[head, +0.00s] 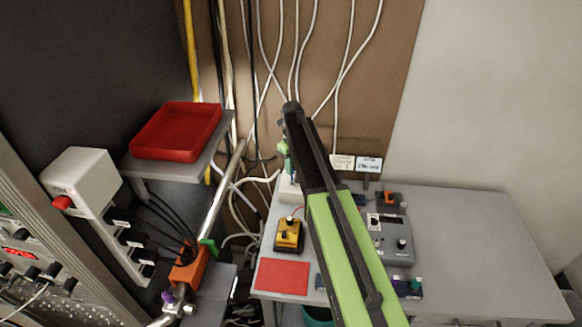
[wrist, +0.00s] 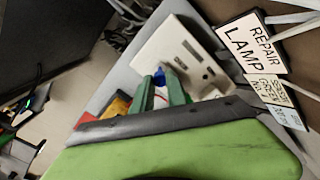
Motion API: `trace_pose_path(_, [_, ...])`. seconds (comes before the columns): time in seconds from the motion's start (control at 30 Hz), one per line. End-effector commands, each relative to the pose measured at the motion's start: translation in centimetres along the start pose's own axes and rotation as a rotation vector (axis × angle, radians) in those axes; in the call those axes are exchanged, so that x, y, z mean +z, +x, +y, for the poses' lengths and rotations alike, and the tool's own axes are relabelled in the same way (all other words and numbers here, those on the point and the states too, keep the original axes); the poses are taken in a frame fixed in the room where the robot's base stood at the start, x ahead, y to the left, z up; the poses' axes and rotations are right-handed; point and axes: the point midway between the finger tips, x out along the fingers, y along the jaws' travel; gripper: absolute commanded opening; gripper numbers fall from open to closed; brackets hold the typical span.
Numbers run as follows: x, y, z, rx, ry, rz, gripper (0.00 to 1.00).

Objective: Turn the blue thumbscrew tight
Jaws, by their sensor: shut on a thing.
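The blue thumbscrew (wrist: 159,77) shows in the wrist view on a white box (wrist: 181,46) with small dark marks on its face. My gripper (wrist: 161,86) has two green fingers, one on each side of the thumbscrew, and is shut on it. The fingers and the wrist hide part of the thumbscrew. In the head view my gripper (head: 284,149) points down just above the white box (head: 289,190), at the back left of the grey table. The thumbscrew cannot be made out there. How tight it is cannot be told.
A yellow device (head: 289,235) and a red mat (head: 282,277) lie in front of the box. A grey device (head: 391,244) stands right of my arm. Signs (head: 369,164) stand at the table's back. Cables hang behind. A red tray (head: 177,131) sits on a shelf at left.

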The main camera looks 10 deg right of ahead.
Motion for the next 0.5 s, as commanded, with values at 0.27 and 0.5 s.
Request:
trace_pose_path(0.27, [0.03,0.00,0.00,0.000,0.035,-0.001,0.00])
trace_pose_path(0.5, [0.01,0.00,-0.01,0.000,0.036,-0.001,0.00])
